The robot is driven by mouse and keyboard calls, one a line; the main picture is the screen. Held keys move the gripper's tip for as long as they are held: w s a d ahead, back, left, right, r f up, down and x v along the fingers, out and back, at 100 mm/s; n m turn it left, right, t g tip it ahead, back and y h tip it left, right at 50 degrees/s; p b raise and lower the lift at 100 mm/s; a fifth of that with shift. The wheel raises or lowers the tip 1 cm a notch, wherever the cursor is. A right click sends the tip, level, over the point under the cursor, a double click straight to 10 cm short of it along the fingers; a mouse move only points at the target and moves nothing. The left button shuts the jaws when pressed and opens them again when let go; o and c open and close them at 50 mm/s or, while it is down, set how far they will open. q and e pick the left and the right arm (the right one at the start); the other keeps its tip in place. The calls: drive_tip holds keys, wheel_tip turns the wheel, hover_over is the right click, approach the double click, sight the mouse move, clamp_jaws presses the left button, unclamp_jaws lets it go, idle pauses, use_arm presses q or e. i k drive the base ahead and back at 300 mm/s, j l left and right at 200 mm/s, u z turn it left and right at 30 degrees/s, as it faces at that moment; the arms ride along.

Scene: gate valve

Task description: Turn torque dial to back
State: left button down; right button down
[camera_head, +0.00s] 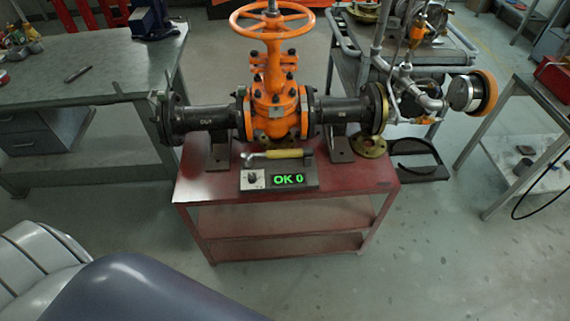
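The torque dial (252,178) is a small dark knob on a light square plate at the left end of a dark control box. A tool with a yellow handle (284,154) lies just behind the box. The box sits at the front of a red table (220,190), below an orange gate valve (274,105) with an orange handwheel (272,18). The dial's exact pointing is too small to tell. Neither gripper shows; only grey and dark parts of my own body are at lower left.
Black pipes (205,119) run left and right from the valve on brackets. A grey workbench (90,75) stands left, a cart with piping (345,35) behind right, and another table (545,110) far right. The floor before the red table is clear.

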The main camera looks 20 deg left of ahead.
sight(252, 176)
drive_tip(key=u, duration=1.05)
